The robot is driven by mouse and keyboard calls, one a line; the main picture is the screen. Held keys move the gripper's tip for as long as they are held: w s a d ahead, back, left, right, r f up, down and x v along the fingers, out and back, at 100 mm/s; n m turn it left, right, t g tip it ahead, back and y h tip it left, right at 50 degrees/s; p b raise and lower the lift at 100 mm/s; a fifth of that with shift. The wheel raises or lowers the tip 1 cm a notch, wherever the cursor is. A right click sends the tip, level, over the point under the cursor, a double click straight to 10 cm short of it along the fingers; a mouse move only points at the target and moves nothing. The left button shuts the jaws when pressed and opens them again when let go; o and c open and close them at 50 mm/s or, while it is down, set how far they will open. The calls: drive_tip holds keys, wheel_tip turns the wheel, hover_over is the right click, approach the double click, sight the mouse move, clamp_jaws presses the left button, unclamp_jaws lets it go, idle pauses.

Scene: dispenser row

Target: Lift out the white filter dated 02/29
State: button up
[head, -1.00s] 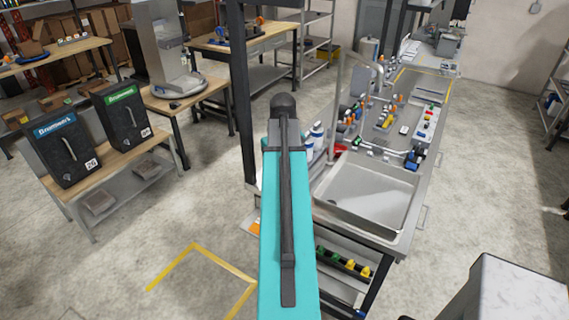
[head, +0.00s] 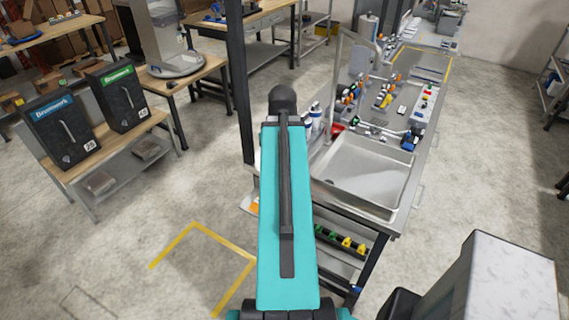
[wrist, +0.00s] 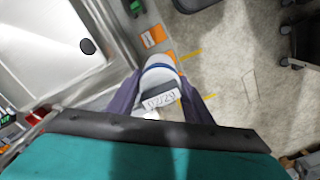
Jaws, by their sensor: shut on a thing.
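The white filter (wrist: 158,72) shows in the wrist view as a pale rounded piece with a blue band. A white label reading 02/29 (wrist: 160,101) is on its near side. My gripper (wrist: 160,94) has its two dark purple fingers on either side of the filter, shut on it. The filter is held over the floor, beside the sink bench. In the head view my teal arm hides the middle, and neither the gripper nor the filter can be seen. Two black Brunnwerk dispensers, one with a blue label (head: 62,131) and one with a green label (head: 123,98), stand at left.
A steel sink (head: 362,183) stands right of my arm, with bottles and small parts behind it. It also shows in the wrist view (wrist: 52,45). A dark post (head: 237,80) rises left of the sink. Open floor with yellow tape (head: 197,226) lies at lower left.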

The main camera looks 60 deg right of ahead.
drive_tip(key=shift+r, duration=0.1)
idle(0.5)
drive_tip(key=shift+r+p, duration=0.5)
drive_tip(key=shift+r, duration=1.45)
drive_tip(key=shift+w, duration=0.1)
